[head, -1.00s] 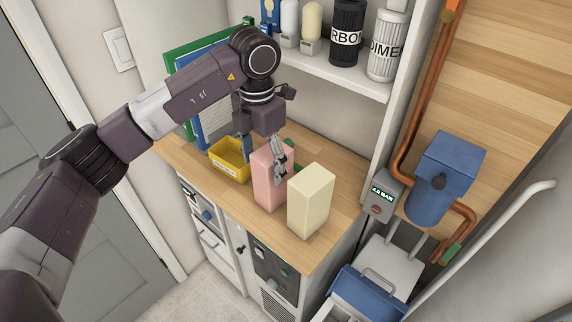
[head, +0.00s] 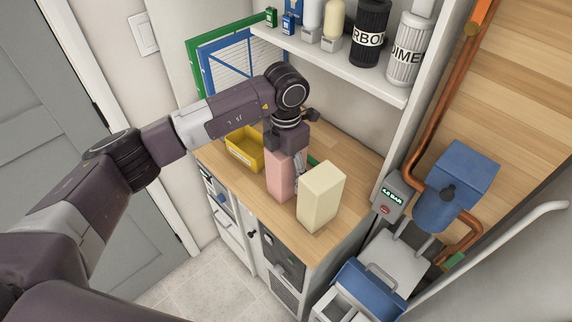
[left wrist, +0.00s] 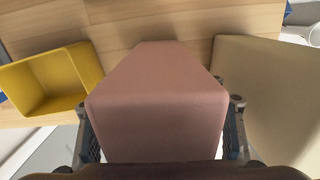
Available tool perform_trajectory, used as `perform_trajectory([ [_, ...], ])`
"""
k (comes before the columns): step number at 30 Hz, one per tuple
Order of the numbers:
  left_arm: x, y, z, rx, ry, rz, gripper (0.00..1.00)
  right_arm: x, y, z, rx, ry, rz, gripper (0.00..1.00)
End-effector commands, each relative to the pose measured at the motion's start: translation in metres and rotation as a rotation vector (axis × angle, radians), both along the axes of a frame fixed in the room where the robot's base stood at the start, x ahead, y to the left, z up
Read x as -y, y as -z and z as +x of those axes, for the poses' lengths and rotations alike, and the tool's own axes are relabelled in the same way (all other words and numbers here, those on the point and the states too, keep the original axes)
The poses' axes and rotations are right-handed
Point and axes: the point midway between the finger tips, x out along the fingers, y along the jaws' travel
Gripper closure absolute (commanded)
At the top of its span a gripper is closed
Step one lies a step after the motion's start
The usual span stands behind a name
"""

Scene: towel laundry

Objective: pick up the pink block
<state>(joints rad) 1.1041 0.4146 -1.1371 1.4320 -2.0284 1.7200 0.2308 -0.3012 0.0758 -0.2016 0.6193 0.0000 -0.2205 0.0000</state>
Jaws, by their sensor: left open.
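The pink block (head: 279,178) stands upright on the wooden counter, and it fills the middle of the left wrist view (left wrist: 156,98). My left gripper (head: 288,170) is over the block from above. In the left wrist view its open fingers (left wrist: 160,140) are on the left and right sides of the block, which stands between them. Whether the pads touch it I cannot tell. My right gripper is not in view.
A cream block (head: 320,198) stands close to the right of the pink one. A yellow bin (head: 243,150) is to its left. A shelf (head: 340,62) with canisters is behind. The counter front (head: 262,218) is bare.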

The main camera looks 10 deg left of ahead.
Motion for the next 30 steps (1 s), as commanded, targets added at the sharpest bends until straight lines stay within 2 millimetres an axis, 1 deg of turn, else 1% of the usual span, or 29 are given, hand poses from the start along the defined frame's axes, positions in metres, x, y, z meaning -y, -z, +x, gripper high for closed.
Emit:
perform_trajectory([
  [5, 0.0001, 0.0011, 0.0000, 0.000, 0.001, 0.000, 0.35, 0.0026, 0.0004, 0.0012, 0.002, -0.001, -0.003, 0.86],
  [6, 0.0001, 0.0011, 0.0000, 0.000, 0.001, 0.000, 0.37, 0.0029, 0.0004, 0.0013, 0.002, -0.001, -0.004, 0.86],
  [23, 0.0002, 0.0004, 0.0000, 0.000, 0.001, 0.000, 0.99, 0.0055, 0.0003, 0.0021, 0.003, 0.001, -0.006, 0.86],
  [24, 0.0002, 0.0004, 0.0000, 0.000, 0.001, 0.000, 1.00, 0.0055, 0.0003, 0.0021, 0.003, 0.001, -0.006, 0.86],
  [27, 0.0002, 0.0004, 0.0000, 0.000, 0.001, 0.000, 1.00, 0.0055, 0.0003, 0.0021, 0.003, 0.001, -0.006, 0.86],
  [28, 0.0014, -0.0041, 0.0021, 0.007, 0.001, -0.004, 1.00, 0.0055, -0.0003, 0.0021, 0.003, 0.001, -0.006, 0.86],
  [30, 0.0014, -0.0041, 0.0022, 0.007, 0.001, -0.004, 1.00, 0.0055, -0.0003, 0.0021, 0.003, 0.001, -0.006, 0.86],
])
